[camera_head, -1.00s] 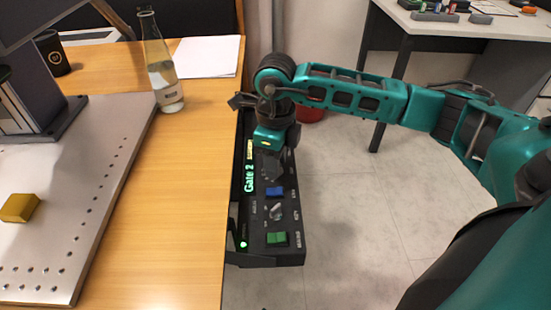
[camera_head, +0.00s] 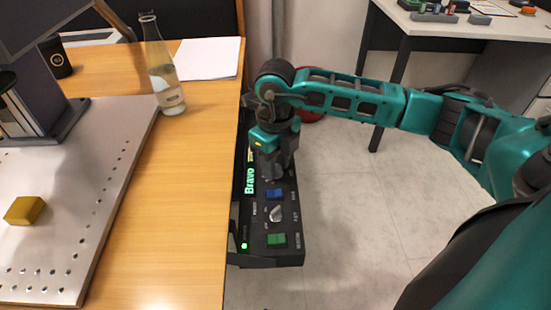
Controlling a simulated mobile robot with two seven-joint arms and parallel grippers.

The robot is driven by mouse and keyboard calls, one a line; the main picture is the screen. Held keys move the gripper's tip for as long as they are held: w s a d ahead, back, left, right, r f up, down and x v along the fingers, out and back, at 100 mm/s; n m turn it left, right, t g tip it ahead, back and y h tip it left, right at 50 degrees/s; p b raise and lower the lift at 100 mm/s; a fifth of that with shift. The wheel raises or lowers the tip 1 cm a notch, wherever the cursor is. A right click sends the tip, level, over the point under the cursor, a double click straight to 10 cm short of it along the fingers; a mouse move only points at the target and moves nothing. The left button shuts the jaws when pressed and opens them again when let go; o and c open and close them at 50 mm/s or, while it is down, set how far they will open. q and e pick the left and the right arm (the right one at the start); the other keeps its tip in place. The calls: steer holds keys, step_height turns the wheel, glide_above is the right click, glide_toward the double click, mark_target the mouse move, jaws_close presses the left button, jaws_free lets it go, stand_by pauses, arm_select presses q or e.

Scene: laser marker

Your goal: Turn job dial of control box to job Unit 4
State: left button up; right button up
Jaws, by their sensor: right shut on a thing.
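The black control box (camera_head: 262,250) is mounted at the right edge of the wooden table. Its lit green display (camera_head: 250,180) reads "Bravo". Its face carries a blue button (camera_head: 275,194), a grey knob (camera_head: 276,213) and a green button (camera_head: 276,240). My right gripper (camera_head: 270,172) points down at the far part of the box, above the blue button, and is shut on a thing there. The gripper hides what it holds, most likely the job dial. My left gripper is not in view.
The wooden table (camera_head: 195,180) holds a metal plate (camera_head: 105,190) with a yellow block (camera_head: 25,210), a glass bottle (camera_head: 162,75), white paper (camera_head: 208,57) and a dark cup (camera_head: 53,58). A desk (camera_head: 470,25) stands at the back right. Open floor lies right of the box.

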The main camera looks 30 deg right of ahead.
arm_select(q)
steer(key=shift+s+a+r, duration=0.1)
arm_select(e)
steer(key=shift+r+m, duration=0.1)
steer(key=shift+m, duration=0.5)
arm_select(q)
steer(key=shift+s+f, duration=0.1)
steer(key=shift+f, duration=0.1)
arm_select(e)
steer(key=o, duration=1)
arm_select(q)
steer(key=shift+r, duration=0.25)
arm_select(e)
steer(key=shift+o, duration=0.2)
steer(key=shift+r+p, duration=0.3)
steer(key=shift+p, duration=0.05)
arm_select(q)
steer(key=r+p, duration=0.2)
steer(key=p, duration=0.1)
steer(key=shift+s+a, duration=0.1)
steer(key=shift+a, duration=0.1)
arm_select(e)
step_height(320, 180, up, 12)
